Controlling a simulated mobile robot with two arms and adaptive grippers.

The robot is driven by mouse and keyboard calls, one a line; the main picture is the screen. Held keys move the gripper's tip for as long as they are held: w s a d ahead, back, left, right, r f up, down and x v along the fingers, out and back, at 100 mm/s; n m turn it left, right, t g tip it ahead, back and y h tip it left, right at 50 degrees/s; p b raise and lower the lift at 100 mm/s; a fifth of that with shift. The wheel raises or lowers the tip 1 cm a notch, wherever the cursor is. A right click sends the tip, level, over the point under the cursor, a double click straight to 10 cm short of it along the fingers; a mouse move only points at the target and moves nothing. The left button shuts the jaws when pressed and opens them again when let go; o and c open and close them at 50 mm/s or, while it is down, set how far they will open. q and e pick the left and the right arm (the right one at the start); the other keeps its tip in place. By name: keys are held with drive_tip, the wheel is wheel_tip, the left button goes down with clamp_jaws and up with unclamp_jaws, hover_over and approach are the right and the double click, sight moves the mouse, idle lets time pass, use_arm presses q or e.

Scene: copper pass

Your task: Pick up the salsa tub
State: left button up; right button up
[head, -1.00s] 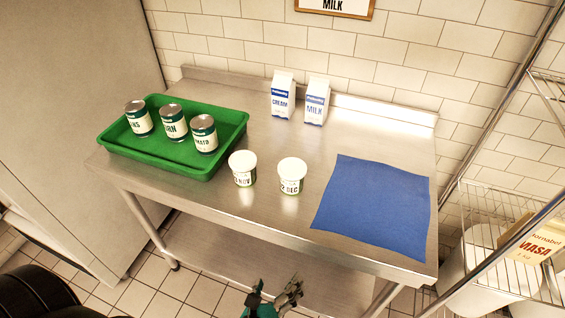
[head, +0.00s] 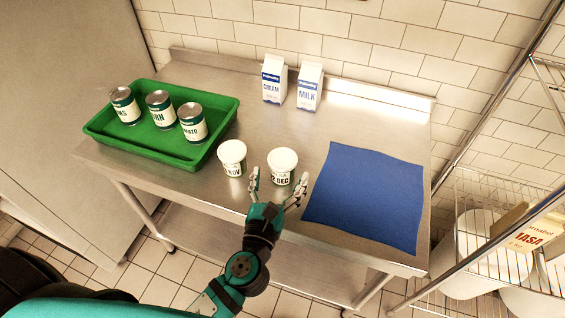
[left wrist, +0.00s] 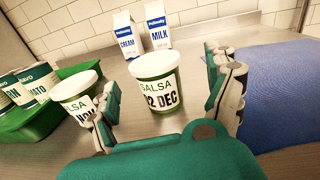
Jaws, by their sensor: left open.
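Two white salsa tubs with green print and white lids stand upright on the steel table. The right tub (head: 281,168) is marked "2 DEC" in the head view, and "22 DEC" shows on it in the left wrist view (left wrist: 157,88). The left tub (head: 233,158) is marked "NOV"; it also shows in the left wrist view (left wrist: 76,92), partly behind a finger. My left gripper (head: 278,186) is open at the near side of the "DEC" tub. In the left wrist view this tub stands between and beyond the fingers (left wrist: 165,98). My right gripper is out of view.
A green tray (head: 160,148) with three cans stands at the left. A cream carton (head: 274,80) and a milk carton (head: 309,87) stand at the back. A blue mat (head: 367,195) lies at the right. A wire shelf (head: 500,245) is beyond the table's right end.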

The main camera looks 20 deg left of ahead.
sight(286, 151)
use_arm(q)
drive_tip(key=w, duration=0.4)
drive_tip(key=w+a+p, duration=0.1)
drive_tip(key=shift+w+f, duration=0.15)
drive_tip(key=shift+w, duration=0.25)
drive_tip(key=c, duration=1.4)
